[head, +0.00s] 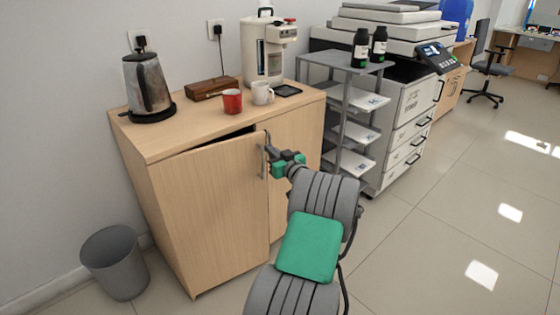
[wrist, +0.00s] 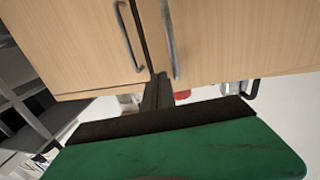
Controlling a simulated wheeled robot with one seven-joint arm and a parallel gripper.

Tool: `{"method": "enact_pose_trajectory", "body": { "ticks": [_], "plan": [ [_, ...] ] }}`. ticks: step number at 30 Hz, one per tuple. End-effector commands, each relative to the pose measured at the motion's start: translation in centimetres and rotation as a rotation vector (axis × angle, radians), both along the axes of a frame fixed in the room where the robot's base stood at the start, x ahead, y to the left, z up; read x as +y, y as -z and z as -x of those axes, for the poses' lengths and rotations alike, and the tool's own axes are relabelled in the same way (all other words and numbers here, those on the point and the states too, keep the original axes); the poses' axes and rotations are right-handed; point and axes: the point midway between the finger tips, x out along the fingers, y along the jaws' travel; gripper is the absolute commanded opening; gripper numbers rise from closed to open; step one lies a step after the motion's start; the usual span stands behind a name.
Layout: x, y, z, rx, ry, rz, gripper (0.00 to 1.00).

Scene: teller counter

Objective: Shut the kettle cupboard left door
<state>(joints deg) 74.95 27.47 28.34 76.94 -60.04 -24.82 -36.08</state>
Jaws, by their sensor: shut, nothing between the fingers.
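The kettle cupboard's left door (head: 208,205) is light wood and stands slightly ajar. A dark gap shows along its top edge under the counter top. Its metal handle (head: 263,162) is near the free edge. My gripper (head: 268,143) is shut and empty beside that handle, at the upper free edge of the door; I cannot tell whether it touches. The right door (head: 296,140) looks shut. In the wrist view, which looks upside down, the fingers (wrist: 158,90) point at the gap between the left door (wrist: 240,35) and the right door (wrist: 75,45).
On the cupboard top (head: 185,133) stand a kettle (head: 146,84), a wooden box (head: 211,88), a red mug (head: 232,102), a white mug (head: 262,93) and a water dispenser (head: 264,50). A grey bin (head: 115,262) stands at the left. A shelf trolley (head: 345,125) stands at the right.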

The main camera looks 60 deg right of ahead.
Motion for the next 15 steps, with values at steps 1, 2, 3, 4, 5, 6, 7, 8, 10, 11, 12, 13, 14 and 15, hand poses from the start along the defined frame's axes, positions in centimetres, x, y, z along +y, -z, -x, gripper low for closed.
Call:
{"method": "enact_pose_trajectory", "body": {
  "ticks": [1,2,3,4,5,6,7,8,10,11,12,13,14,15],
  "plan": [
    [-0.2,0.1,-0.7,-0.001,-0.003,0.000,0.00],
    [-0.4,0.1,-1.0,-0.001,-0.002,0.001,0.00],
    [-0.5,0.1,-1.4,0.000,-0.001,0.000,0.00],
    [-0.6,0.1,-1.6,0.000,-0.001,-0.001,0.00],
    [-0.7,0.1,-1.7,0.000,-0.002,-0.001,0.00],
    [-0.7,0.0,-1.9,0.000,-0.001,-0.001,0.00],
    [-0.8,0.0,-1.9,0.000,-0.001,-0.001,0.00],
    [-0.8,0.0,-1.9,0.000,-0.001,-0.001,0.00],
    [-0.8,0.0,-1.9,0.000,0.000,-0.001,0.00],
    [-0.8,0.0,-1.9,0.000,0.000,-0.001,0.00],
    [-0.8,0.0,-1.9,0.000,0.000,-0.001,0.00],
    [-0.8,0.0,-1.9,0.000,0.000,-0.001,0.00],
    [-0.8,0.0,-1.9,0.000,0.000,-0.001,0.00],
    [-0.8,0.0,-1.9,0.000,0.000,-0.001,0.00]
  ]
}}
